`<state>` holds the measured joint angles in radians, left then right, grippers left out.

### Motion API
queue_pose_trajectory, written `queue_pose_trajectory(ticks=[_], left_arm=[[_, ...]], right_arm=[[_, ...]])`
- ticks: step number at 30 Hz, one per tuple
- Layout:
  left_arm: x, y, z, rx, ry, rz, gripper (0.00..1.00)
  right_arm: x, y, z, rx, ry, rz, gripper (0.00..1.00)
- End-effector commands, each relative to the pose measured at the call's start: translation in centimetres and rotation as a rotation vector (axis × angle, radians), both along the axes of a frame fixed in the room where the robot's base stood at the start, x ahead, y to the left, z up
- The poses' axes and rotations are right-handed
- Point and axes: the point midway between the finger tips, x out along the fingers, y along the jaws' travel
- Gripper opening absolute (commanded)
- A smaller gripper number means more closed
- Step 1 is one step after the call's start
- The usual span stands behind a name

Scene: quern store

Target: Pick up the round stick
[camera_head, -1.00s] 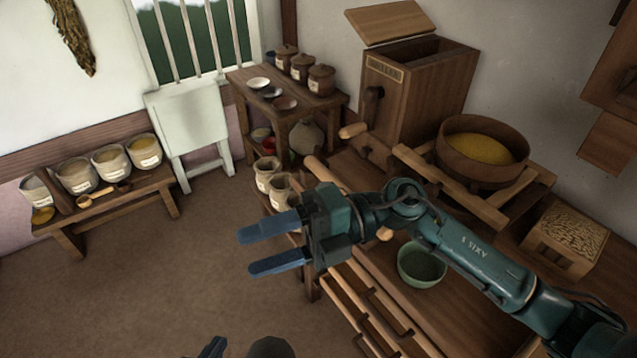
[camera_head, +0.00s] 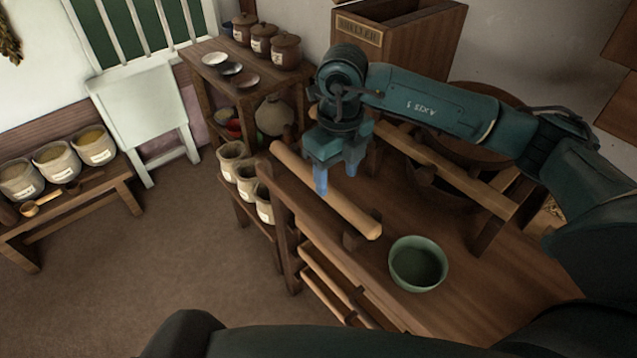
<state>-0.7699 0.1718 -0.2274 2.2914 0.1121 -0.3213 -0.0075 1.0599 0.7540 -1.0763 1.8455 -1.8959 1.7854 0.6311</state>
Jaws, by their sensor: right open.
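The round stick (camera_head: 350,211) is a pale wooden rod lying slantwise along the near left edge of the wooden table, on dark wooden rests. My right gripper (camera_head: 336,180) points down over the stick's middle, with its blue fingers apart. One fingertip shows in front of the stick and the other near its far side. I cannot tell whether the fingers touch it or how far they reach down around it. Part of the stick is hidden behind the near finger. My left gripper is not in view.
A green bowl (camera_head: 418,264) stands on the table (camera_head: 483,287) near the stick's right end. A wooden frame rail (camera_head: 455,172) and a round tub, partly behind my arm, lie beyond. Labelled pots (camera_head: 245,180) stand on a low shelf to the left.

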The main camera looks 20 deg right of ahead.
Motion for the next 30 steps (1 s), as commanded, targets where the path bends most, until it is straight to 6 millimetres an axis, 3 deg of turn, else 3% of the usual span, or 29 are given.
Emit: queue_pose_trajectory(ticks=[7, 16, 25, 30], left_arm=[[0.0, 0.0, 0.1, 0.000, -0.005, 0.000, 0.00], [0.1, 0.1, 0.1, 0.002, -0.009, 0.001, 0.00], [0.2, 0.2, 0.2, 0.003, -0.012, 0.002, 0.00], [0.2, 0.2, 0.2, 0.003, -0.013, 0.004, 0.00]], right_arm=[[0.1, -0.1, -2.0, 0.000, 0.002, 0.001, 0.56], [0.4, -0.5, -6.1, 0.001, 0.003, 0.001, 0.56], [0.5, -0.5, -6.5, 0.002, 0.001, 0.002, 0.56], [0.5, -0.5, -6.5, 0.002, 0.001, 0.002, 0.42]])
